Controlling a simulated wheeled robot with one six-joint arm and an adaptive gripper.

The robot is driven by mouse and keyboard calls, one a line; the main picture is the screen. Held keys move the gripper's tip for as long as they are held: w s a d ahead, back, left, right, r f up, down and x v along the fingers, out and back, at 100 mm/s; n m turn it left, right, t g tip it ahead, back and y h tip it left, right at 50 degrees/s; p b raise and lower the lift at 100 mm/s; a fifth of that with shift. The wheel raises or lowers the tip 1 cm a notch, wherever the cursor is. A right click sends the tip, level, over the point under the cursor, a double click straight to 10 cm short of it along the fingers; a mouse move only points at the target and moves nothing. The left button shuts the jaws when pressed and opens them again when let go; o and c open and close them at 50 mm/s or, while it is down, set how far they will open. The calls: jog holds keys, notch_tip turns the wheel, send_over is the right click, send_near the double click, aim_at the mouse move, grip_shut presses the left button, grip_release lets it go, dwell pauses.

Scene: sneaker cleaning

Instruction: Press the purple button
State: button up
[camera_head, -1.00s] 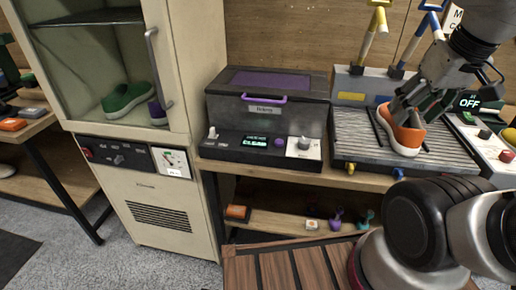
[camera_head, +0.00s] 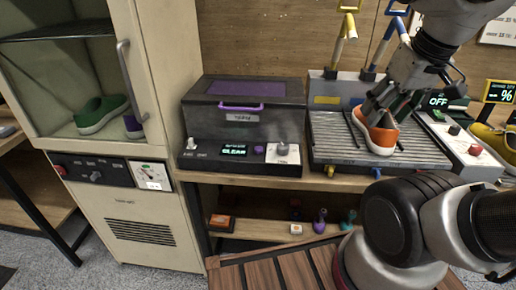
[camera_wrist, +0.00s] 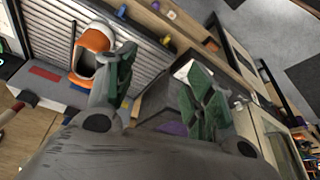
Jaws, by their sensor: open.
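The purple button (camera_head: 259,149) is a small round knob on the front panel of the dark grey box machine (camera_head: 293,120), between a lit green display (camera_head: 234,151) and a white dial panel (camera_head: 283,153). My gripper (camera_head: 374,108) is open at the orange and white shoe (camera_head: 383,138), on the slatted tray right of the machine; I cannot tell whether they touch in the head view. In the wrist view the green-padded fingers (camera_wrist: 162,88) stand apart with no object between them, and the shoe (camera_wrist: 92,48) is left of them. The purple button cannot be made out there.
The machine has a purple handle (camera_head: 240,107) on its lid. A cream cabinet (camera_head: 152,215) with green and purple shoes stands at left. A yellow shoe (camera_head: 492,140) sits at far right. Small items lie on the lower shelf (camera_head: 262,241).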

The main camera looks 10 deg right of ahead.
grip_shut()
dwell(1.2)
